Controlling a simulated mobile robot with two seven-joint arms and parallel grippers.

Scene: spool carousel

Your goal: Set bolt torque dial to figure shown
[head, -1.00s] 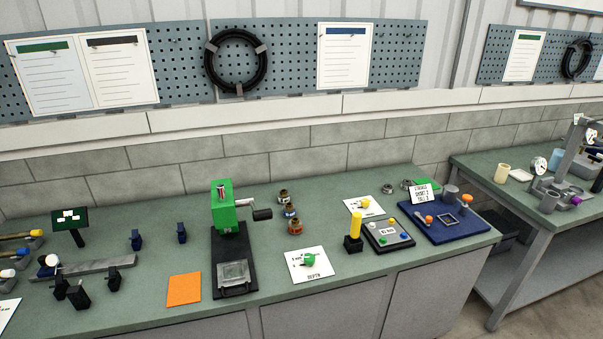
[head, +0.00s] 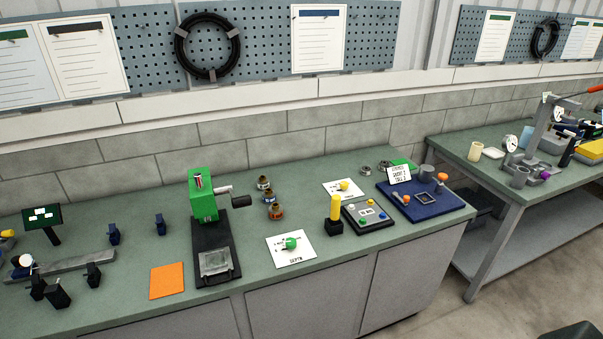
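Neither of my grippers is in view. No dial marked for bolt torque can be made out. A small white sign (head: 399,174) with a few lines of text stands at the blue tray (head: 422,211). A dark screen (head: 42,217) with white blocks stands at the left, its figures unreadable.
A control box (head: 368,216) and a yellow-topped black post (head: 334,219) stand between the cards and tray. An orange sheet (head: 167,281) lies left of the press. A second bench (head: 500,185) with a gauge (head: 510,143) is at the right, beyond a floor gap.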

